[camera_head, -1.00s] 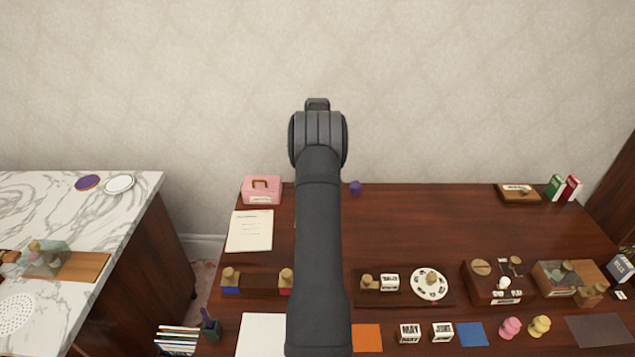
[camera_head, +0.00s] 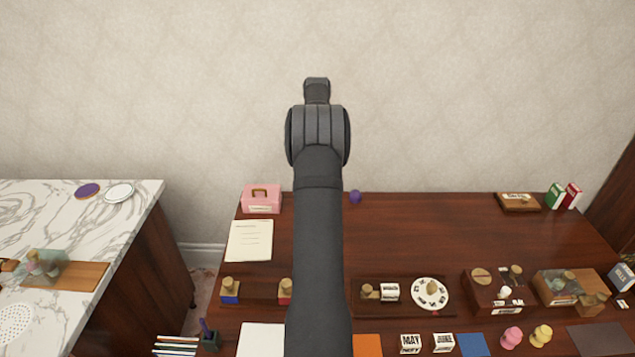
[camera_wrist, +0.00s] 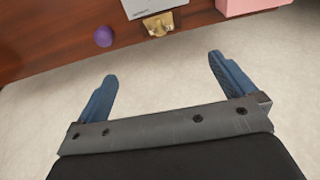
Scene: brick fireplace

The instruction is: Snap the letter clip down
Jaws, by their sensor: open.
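In the wrist view, a small brass-coloured clip (camera_wrist: 158,24) sits at the edge of a pale grey-white piece (camera_wrist: 150,6) on the brown desk. That piece is cut off by the top of the picture, and I cannot tell whether the clip is up or down. My gripper (camera_wrist: 162,66) is open and empty, with its two blue fingers apart. The clip shows beyond the fingertips, between their lines, and nothing touches it. In the head view my arm hides the clip and the gripper fingers.
A purple ball (camera_wrist: 103,36) and a pink box (camera_head: 261,199) lie on either side of the clip. A written sheet (camera_head: 250,240) lies in front of the box. Several blocks and trays line the desk's (camera_head: 450,225) front. The wall stands behind.

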